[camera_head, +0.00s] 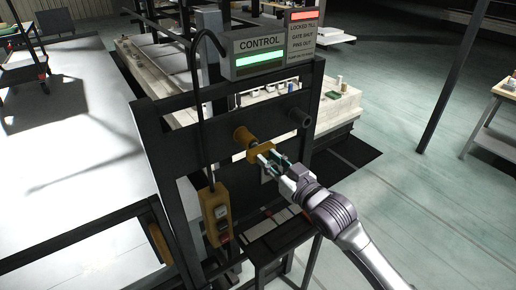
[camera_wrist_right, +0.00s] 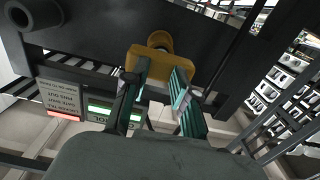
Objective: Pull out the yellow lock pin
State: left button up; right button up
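The yellow lock pin (camera_head: 260,149) sticks out of the dark crossbeam of the frame, with a bar-shaped handle in front of a round yellow collar (camera_head: 241,134). In the right wrist view the pin's handle (camera_wrist_right: 160,64) lies just beyond my fingertips, and the pin appears seated in the beam. My right gripper (camera_head: 269,158) is at the handle, coming from the lower right. Its two fingers show apart in the right wrist view (camera_wrist_right: 161,72), with a clear gap between them. The fingertips overlap the handle in that view; I cannot tell whether they touch it. My left gripper is out of view.
A control box (camera_head: 260,58) with a green display and a sign (camera_head: 302,35) with a red light top the frame. A dark round tube (camera_head: 299,117) sticks out right of the pin. A yellow pendant (camera_head: 217,214) hangs on a cable to the left. Open floor lies right.

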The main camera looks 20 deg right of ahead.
jog(key=shift+s+f, duration=0.1)
jog(key=shift+s, duration=0.05)
jog(key=shift+s+d, duration=0.15)
jog(key=shift+s, duration=0.15)
jog(key=v, duration=1.1)
jog(key=w+d+f+m+g+h+b, duration=0.1)
jog(key=d+f+h, duration=0.15)
jog(key=f, duration=0.85)
jog(key=w+d+f+m+g+h+b, duration=0.15)
jog(key=d+f, duration=0.25)
jog(key=f, duration=0.6)
jog(key=s+d+f+g+h+b, duration=0.15)
jog(key=s+f, duration=0.25)
jog(key=f, duration=0.8)
jog(key=s+d+f+g+b, duration=0.1)
jog(key=s+f+g, duration=0.25)
jog(key=f, duration=0.95)
jog(key=s+a+f+g+b, duration=0.25)
jog(key=s+f+g, duration=0.25)
jog(key=s+f, duration=1.25)
jog(key=s+a+f+g, duration=0.1)
jog(key=s+f, duration=0.3)
jog(key=s, duration=0.4)
jog(key=s+a+f+g+b, duration=0.1)
jog(key=s+a+f+g, duration=0.1)
jog(key=s+f, duration=0.3)
jog(key=s+a+n, duration=0.1)
jog(key=s, duration=0.2)
jog(key=shift+s+a+h, duration=0.3)
jog(key=shift+s+h, duration=0.05)
